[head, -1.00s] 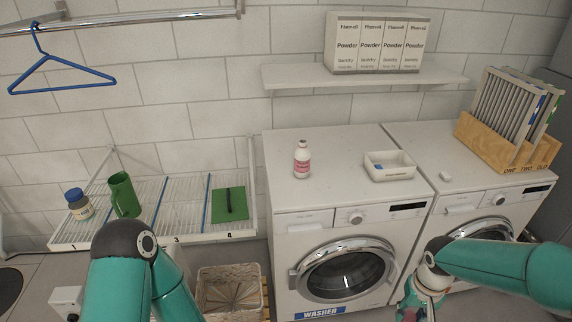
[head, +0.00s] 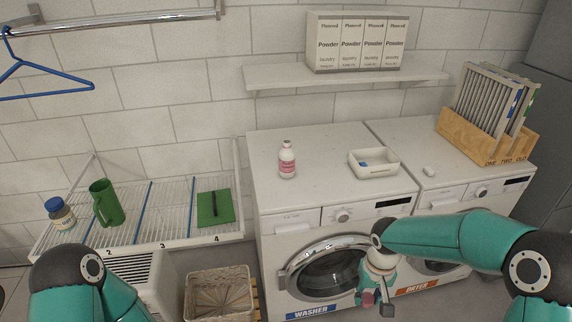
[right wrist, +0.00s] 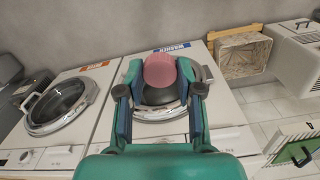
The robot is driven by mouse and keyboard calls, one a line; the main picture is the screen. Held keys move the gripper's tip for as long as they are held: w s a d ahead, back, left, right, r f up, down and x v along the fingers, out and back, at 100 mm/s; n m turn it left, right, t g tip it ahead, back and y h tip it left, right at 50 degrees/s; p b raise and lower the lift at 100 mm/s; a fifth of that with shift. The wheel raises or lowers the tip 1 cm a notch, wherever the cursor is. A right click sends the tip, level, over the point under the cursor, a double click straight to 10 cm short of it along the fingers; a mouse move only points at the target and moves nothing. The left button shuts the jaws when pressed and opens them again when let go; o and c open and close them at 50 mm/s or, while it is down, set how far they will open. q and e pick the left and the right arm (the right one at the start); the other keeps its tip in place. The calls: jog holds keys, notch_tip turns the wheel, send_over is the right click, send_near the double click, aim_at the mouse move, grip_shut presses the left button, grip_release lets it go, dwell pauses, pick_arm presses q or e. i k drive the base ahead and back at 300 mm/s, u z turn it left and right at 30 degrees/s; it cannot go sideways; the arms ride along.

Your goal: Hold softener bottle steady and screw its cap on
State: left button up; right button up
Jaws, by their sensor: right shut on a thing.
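The softener bottle (head: 287,161), white with a pink label, stands upright on top of the washer (head: 325,205). Nothing holds it; its top looks pale, too small to tell more. My right gripper (head: 374,296) hangs low in front of the machines, below and to the right of the bottle. It is shut on a round pink cap (right wrist: 160,70), which sits between the fingertips in the right wrist view. My left arm shows at lower left, but its gripper is out of view.
A white tray (head: 373,174) with a small blue item stands right of the bottle. A wooden crate (head: 470,142) of framed screens is on the dryer. A shelf (head: 345,80) with powder boxes hangs above. A wire rack (head: 170,215) and basket (head: 221,293) are left.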

aim_at(287, 155)
jog(key=z, duration=0.05)
jog(key=i, duration=1)
jog(key=u, duration=0.05)
